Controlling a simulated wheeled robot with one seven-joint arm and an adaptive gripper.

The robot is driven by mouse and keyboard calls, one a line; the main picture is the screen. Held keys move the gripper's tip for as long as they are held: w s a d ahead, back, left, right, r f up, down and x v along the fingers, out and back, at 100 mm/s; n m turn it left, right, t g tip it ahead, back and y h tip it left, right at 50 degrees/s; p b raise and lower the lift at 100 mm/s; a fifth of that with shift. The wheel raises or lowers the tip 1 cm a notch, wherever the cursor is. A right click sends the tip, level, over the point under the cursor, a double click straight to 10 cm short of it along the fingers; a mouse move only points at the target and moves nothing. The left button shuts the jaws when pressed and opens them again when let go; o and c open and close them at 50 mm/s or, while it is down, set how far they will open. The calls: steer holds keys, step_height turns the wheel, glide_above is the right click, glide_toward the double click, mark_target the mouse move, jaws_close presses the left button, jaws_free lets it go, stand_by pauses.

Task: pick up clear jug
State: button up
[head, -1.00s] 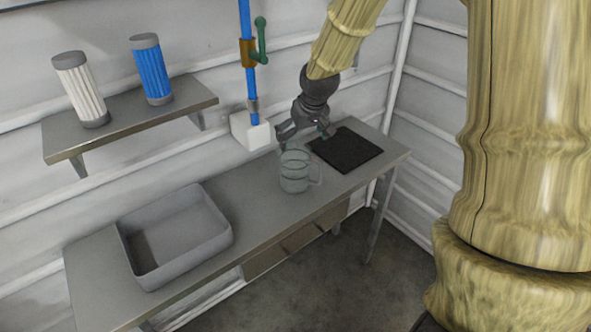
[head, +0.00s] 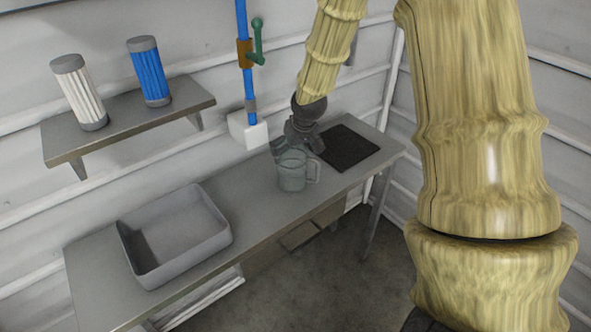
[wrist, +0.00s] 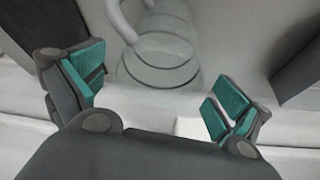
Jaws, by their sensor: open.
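The clear jug (head: 292,174) stands upright on the grey bench, its handle toward the right in the head view. In the wrist view the see-through jug (wrist: 158,60) shows ahead, beyond and between the fingertips, with its handle at the upper left. My gripper (head: 292,145) is low over the bench, just behind the jug's rim. In the wrist view my gripper (wrist: 158,95) has its teal-padded fingers spread wide with nothing held between them. Whether a finger touches the jug cannot be told.
A black mat (head: 347,147) lies right of the jug. A grey open bin (head: 222,243) sits at the bench's left. A white block (head: 247,130) with a blue pipe (head: 242,20) and green valve handle (head: 258,40) stands behind. A shelf (head: 60,158) holds a white and a blue cylinder.

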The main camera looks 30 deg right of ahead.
mark_target(293, 156)
steer(key=x, duration=0.3)
steer(key=shift+p, duration=0.3)
steer(key=c, duration=1.2)
steer(key=shift+r, duration=0.15)
